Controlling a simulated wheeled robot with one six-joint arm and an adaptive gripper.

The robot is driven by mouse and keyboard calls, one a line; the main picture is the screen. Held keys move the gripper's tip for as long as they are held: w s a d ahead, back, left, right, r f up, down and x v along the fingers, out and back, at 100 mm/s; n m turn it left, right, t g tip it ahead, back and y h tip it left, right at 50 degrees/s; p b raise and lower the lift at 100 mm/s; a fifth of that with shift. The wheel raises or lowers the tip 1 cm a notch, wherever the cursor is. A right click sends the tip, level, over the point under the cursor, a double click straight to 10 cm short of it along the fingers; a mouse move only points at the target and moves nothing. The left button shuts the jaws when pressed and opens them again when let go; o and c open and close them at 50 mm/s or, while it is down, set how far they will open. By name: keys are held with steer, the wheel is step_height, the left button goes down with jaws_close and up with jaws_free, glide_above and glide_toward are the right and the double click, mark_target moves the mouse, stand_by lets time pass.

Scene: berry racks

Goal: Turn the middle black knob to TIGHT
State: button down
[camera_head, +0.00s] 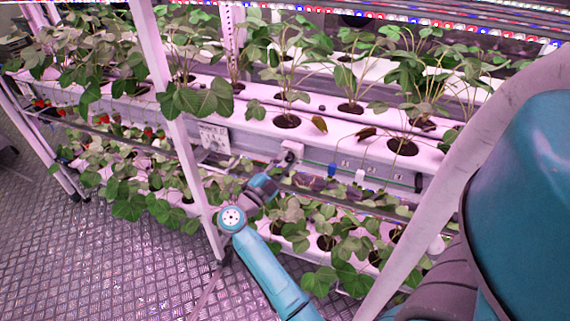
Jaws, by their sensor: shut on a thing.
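My gripper (280,167) is at the front face of the middle white trough, just under a small pale block (291,149). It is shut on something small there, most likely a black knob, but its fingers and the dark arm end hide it. I cannot read any TIGHT mark or the knob's angle. A dark fitting (418,183) shows further right on the same face; I cannot tell if it is another knob.
A white label plate (214,137) is left of my gripper. A blue tag (331,170) and a pale tag (360,176) hang to its right. White rack posts (178,130) stand close by my arm. Strawberry plants (325,235) crowd below. The metal floor (110,255) at left is clear.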

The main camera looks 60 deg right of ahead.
steer(key=m+y, duration=0.1)
steer(key=m, duration=0.1)
steer(key=m+g, duration=0.1)
steer(key=m, duration=0.2)
steer(key=shift+w+r+y, duration=0.1)
steer(key=shift+r+y, duration=0.1)
steer(key=shift+y, duration=0.2)
steer(key=shift+r+m+y, duration=0.15)
steer(key=shift+m+y, duration=0.75)
steer(key=shift+m, duration=1.4)
steer(key=c, duration=0.9)
jaws_free()
steer(key=v, duration=1.2)
steer(key=shift+r, duration=0.1)
